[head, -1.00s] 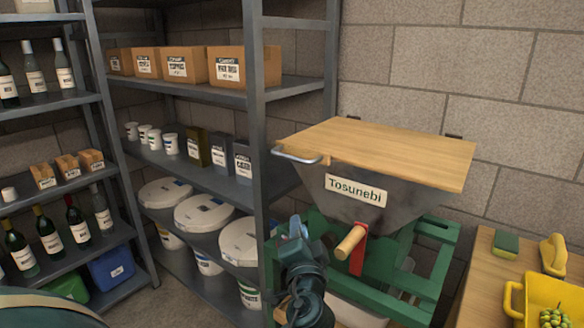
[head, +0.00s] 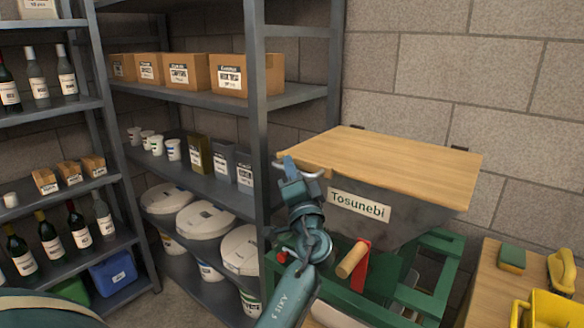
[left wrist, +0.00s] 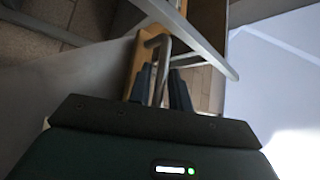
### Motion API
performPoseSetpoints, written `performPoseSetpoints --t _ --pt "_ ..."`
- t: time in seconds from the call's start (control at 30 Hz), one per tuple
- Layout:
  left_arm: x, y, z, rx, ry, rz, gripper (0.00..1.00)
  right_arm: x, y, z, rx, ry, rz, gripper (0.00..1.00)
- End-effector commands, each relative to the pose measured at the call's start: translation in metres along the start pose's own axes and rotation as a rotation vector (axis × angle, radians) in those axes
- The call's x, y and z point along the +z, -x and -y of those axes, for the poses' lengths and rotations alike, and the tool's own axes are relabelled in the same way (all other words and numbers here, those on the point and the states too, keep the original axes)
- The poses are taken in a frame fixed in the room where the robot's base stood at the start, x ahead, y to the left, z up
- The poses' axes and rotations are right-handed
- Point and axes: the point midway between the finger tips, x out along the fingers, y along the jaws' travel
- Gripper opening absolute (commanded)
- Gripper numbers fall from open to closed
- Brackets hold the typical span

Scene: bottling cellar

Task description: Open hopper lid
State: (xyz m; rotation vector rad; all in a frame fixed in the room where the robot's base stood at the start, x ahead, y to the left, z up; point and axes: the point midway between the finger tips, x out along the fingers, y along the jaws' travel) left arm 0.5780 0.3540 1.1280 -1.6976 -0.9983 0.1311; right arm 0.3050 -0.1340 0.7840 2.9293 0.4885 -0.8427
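The hopper's wooden lid (head: 385,165) lies flat and shut on the grey metal hopper (head: 400,222) labelled Tosunebi. Its metal handle (head: 316,174) is at the lid's front left corner, partly hidden by my left gripper (head: 290,164). In the left wrist view the handle (left wrist: 161,44) runs between the two dark fingers of my left gripper (left wrist: 160,84). The fingers are apart on either side of the bar, with a gap showing. The lid's wooden edge (left wrist: 143,62) shows just beyond them. My right gripper is in neither view.
A metal shelf rack (head: 259,120) with boxes, tins and tubs stands close left of the hopper. A wooden-handled crank (head: 352,260) sticks out at the front of the green frame (head: 440,270). A table (head: 490,270) with a yellow crate (head: 545,310) is at right.

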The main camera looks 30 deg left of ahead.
Motion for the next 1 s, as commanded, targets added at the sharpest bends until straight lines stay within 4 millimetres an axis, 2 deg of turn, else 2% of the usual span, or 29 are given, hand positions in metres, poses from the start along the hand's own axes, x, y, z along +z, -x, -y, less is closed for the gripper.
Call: performPoseSetpoints --t 0.23,0.5,1.0 --pt "0.0003 -0.0007 -0.0005 0.001 0.000 0.000 0.20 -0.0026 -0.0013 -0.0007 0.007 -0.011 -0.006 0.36" --pt "0.0003 -0.0005 -0.0005 0.001 0.000 0.000 0.00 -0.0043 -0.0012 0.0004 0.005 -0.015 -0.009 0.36" --pt "-0.0018 -0.0025 0.0014 0.000 0.000 0.000 0.00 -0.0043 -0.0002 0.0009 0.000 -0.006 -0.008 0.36"
